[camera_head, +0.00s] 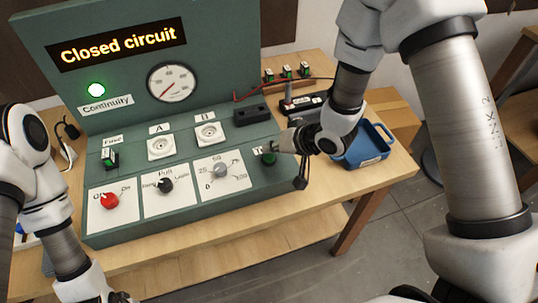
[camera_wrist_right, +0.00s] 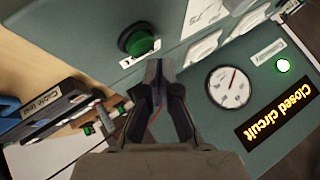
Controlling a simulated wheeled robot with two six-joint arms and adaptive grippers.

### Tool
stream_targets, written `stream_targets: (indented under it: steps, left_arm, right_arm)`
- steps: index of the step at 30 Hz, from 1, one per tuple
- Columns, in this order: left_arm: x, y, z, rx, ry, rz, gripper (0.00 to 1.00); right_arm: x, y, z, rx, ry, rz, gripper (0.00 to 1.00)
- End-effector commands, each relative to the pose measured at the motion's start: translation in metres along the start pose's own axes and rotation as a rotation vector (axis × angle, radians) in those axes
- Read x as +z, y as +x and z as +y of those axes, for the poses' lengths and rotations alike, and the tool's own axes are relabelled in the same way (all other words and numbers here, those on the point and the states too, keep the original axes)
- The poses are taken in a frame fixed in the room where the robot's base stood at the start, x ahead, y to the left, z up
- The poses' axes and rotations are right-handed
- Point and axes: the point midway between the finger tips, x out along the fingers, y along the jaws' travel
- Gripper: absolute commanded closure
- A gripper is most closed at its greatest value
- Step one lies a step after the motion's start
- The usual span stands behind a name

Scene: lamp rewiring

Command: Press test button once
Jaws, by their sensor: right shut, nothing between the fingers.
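The round green test button (camera_head: 269,158) sits at the right end of the sloped green panel, its label partly hidden in the head view. In the right wrist view the button (camera_wrist_right: 138,40) is a dark-rimmed green knob just beyond the fingertips. My right gripper (camera_head: 281,145) is shut and empty, close to the button. In the wrist view its fingertips (camera_wrist_right: 158,66) meet beside the button's lower edge; I cannot tell whether they touch it. My left arm's wrist shows at the bottom left of the head view; its fingers cannot be made out.
The display (camera_head: 118,44) reads "Closed circuit" and the continuity lamp (camera_head: 96,90) glows green. A red switch (camera_head: 110,200), two knobs and sockets A and B are on the panel. A blue tray (camera_head: 364,146) stands right of the panel on the wooden table (camera_head: 398,165).

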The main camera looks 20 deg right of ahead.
Motion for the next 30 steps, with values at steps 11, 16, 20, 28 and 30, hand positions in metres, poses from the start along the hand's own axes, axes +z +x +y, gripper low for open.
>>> stream_targets:
  steps: [11,16,20,28,30]
  left_arm:
    - [0.0000,0.0022,0.0000,0.000,0.000,0.000,0.36]
    - [0.0000,0.0022,0.0000,0.000,0.000,0.000,0.36]
    - [0.0000,0.0027,0.0000,0.000,0.000,0.000,0.36]
    - [0.0000,0.0043,0.0000,0.000,0.000,0.000,0.36]
    - [0.0000,0.0047,0.0000,0.000,0.000,0.000,0.36]
  right_arm:
    - [0.0044,0.0057,0.0041,0.000,0.000,0.000,1.00]
    - [0.0044,0.0057,0.0041,0.000,0.000,0.000,1.00]
    - [0.0049,0.0063,0.0046,0.000,0.000,0.000,1.00]
    - [0.0065,0.0086,0.0062,0.000,0.000,0.000,1.00]
    - [0.0069,0.0092,0.0066,0.000,0.000,0.000,1.00]
